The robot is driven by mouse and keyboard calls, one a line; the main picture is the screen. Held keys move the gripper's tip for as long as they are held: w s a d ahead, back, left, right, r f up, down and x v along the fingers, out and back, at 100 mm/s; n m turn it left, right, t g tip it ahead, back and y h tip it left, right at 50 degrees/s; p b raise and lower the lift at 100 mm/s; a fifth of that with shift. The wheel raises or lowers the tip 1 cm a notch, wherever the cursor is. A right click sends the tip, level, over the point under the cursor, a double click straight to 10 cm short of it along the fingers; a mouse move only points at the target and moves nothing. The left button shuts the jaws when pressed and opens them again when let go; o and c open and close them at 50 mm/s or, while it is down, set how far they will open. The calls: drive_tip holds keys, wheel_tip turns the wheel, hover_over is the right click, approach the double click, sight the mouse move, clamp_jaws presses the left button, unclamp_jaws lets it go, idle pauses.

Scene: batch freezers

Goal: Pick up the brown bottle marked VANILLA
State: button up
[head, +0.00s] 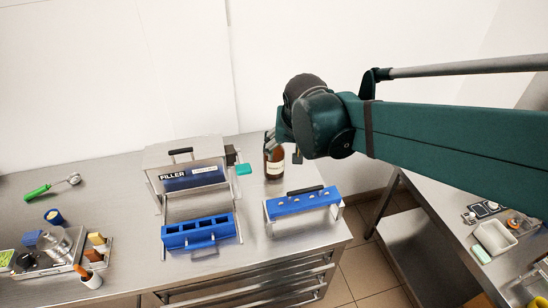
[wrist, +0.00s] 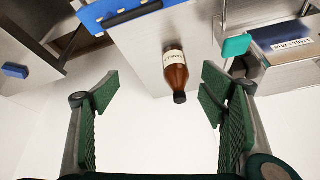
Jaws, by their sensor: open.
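The brown bottle (head: 274,160) has a pale label and stands on the steel counter, to the right of the filler. My arm and gripper partly cover its top in the head view. In the wrist view the bottle (wrist: 175,76) appears with its dark cap toward the bottom, ahead of and between my fingers; the label's print is too small to read surely. My gripper (wrist: 158,108) is open and empty, its green ribbed fingers wide apart, the bottle not touched. In the head view my gripper (head: 283,140) is near the bottle's top, seen partly hidden by my wrist.
The filler (head: 192,175) with a teal tab (head: 243,169) stands close to the bottle's left. A blue holder with a black handle (head: 303,203) stands in front of the bottle. A green-handled scoop (head: 50,188) lies far left. The counter's right edge is near.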

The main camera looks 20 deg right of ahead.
drive_tip(key=w+f+m+p, duration=0.1)
drive_tip(key=w+f, duration=0.2)
drive_tip(key=w, duration=0.3)
drive_tip(key=w+a+f+m+g+h+p, duration=0.1)
drive_tip(key=w+f+m, duration=0.1)
drive_tip(key=w+f, duration=0.2)
drive_tip(key=w+a+f+m+g+h+p, duration=0.1)
drive_tip(key=w+f, duration=0.3)
drive_tip(key=w, duration=0.6)
drive_tip(key=shift+m+p, duration=0.45)
drive_tip(key=shift+m, duration=0.25)
drive_tip(key=shift+w+f, duration=0.35)
drive_tip(key=shift+f, duration=0.15)
drive_tip(key=shift+x, duration=1.25)
drive_tip(key=shift+f, duration=0.15)
drive_tip(key=shift+p+x, duration=0.5)
drive_tip(key=shift+x, duration=2)
drive_tip(key=shift+d, duration=0.1)
